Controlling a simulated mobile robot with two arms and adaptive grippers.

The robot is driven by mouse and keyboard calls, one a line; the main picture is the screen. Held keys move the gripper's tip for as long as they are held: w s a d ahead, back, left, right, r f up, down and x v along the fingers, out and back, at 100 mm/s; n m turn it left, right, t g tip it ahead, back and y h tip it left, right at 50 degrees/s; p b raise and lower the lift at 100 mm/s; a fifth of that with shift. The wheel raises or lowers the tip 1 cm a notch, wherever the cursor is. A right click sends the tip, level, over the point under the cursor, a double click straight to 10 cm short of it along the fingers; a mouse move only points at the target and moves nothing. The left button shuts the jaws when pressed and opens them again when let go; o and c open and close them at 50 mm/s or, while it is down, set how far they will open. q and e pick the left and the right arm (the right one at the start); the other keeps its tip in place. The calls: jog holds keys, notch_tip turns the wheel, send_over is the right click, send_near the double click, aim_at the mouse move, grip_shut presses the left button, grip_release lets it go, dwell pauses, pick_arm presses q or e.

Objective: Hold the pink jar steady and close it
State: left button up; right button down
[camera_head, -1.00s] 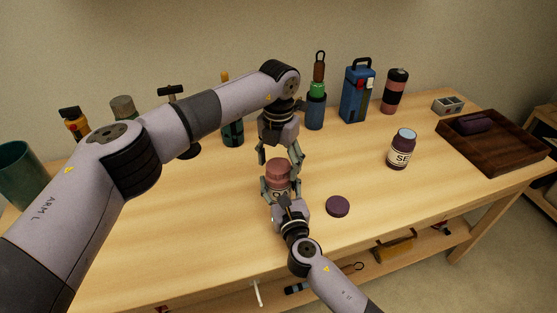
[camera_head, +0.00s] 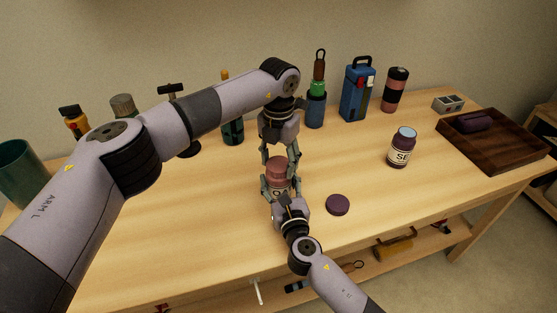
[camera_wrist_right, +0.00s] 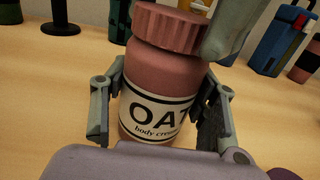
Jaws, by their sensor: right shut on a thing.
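The pink jar (camera_head: 279,188) stands upright on the table, its label reading "OAT body cream" in the right wrist view (camera_wrist_right: 155,112). A ribbed pink lid (camera_wrist_right: 172,28) sits on its mouth, slightly tilted in that view. My right gripper (camera_head: 278,195) is shut around the jar body, one finger on each side. My left gripper (camera_head: 280,155) points down from above, with its fingers on either side of the lid (camera_head: 277,165). One left finger is against or very close to the lid's right side; whether both grip it I cannot tell.
A loose purple lid (camera_head: 338,204) lies right of the jar. A purple jar (camera_head: 400,149) stands farther right, near a dark wooden tray (camera_head: 490,150). Bottles and a blue case (camera_head: 357,92) line the back. The table's left front is clear.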

pick_arm(q)
jog(key=o, duration=0.5)
jog(key=shift+c, duration=0.2)
notch_tip(320, 180, up, 12)
dwell(0.4)
pick_arm(e)
jog(key=c, duration=0.5)
grip_release()
jog(key=v, duration=1.2)
